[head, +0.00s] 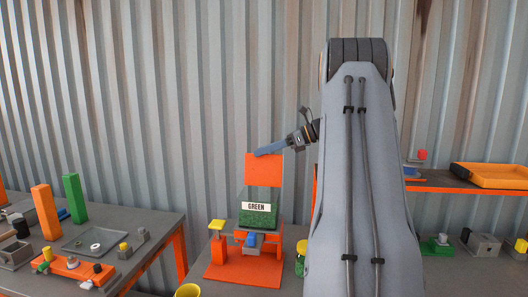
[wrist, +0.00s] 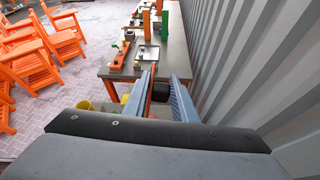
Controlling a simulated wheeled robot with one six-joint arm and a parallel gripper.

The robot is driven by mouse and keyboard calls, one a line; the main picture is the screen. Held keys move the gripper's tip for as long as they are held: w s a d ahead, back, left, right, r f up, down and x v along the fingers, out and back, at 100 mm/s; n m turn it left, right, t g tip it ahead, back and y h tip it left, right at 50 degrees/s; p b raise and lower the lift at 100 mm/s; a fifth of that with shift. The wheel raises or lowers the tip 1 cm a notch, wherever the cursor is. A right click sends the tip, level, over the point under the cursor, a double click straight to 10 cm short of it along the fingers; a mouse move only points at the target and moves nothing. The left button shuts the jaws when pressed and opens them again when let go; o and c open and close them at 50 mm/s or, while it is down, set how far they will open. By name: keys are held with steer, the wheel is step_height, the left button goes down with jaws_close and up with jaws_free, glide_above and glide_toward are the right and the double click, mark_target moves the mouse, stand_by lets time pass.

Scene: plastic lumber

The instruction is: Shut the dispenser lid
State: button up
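The dispenser (head: 258,214) stands on an orange base plate, with green granules behind a label reading "GREEN". Its orange lid (head: 263,171) stands raised, nearly upright, above the hopper. My gripper (head: 260,151) reaches in from the right at the lid's top edge. In the wrist view my gripper's two fingers (wrist: 164,76) are apart, with a gap between them. A thin orange edge, seemingly the lid (wrist: 148,93), shows beside the left finger. I cannot tell if they touch. The hopper is mostly hidden in the wrist view.
A left table (head: 150,225) holds orange and green posts (head: 75,198), a tray and small parts. A yellow cup (head: 188,290) stands in front of the dispenser. An orange tray (head: 490,176) sits on a right shelf. A corrugated wall stands close behind.

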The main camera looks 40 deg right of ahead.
jaws_close()
